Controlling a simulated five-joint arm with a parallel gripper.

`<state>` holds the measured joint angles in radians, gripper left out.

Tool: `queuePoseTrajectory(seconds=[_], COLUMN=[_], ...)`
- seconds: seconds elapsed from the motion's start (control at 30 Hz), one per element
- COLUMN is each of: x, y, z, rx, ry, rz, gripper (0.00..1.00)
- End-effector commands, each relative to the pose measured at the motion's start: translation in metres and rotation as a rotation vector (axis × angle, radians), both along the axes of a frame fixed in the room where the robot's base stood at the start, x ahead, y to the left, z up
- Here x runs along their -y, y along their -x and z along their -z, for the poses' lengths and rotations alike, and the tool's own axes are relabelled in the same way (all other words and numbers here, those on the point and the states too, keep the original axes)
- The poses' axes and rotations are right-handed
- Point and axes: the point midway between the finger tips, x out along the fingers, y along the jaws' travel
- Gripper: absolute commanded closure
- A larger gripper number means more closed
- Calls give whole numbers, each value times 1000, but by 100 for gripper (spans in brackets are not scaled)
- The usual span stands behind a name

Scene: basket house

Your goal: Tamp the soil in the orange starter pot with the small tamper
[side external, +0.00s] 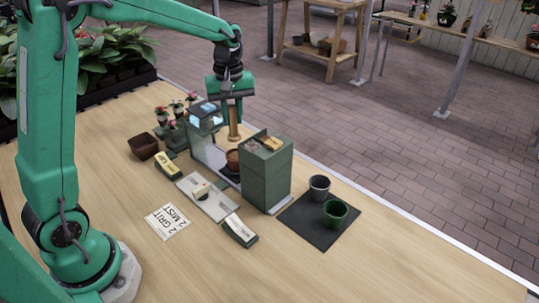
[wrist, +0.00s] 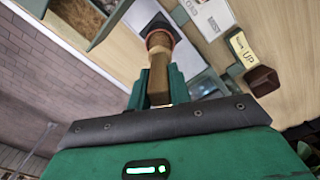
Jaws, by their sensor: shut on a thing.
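My gripper (side external: 233,112) is shut on the small wooden tamper (side external: 234,130), which hangs upright with its head down. The orange starter pot (side external: 233,161) stands in the bay of the green station, just below the tamper. In the side view a small gap shows between the tamper's end and the pot's rim. In the wrist view my gripper (wrist: 159,88) grips the tamper's handle (wrist: 158,78), and the tamper's head lies over the pot (wrist: 171,33), hiding most of it. I cannot see the soil.
A green cabinet (side external: 265,178) stands close to the right of the pot, and a clear-sided box (side external: 205,118) to its left. Two pots, grey (side external: 319,188) and green (side external: 335,212), stand on a dark mat (side external: 309,232). A brown pot (side external: 143,146) and small plants are at left.

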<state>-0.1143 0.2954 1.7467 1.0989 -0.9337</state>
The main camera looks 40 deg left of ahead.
Motion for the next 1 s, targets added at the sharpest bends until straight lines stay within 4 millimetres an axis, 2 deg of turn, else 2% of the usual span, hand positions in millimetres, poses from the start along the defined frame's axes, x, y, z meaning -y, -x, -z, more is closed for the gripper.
queuePoseTrajectory(seconds=[0.37,1.0], x=[0,0], y=[0,0], z=[9,42], rx=[-2,-2], ry=[0,0], rz=[0,0], gripper=[98,98])
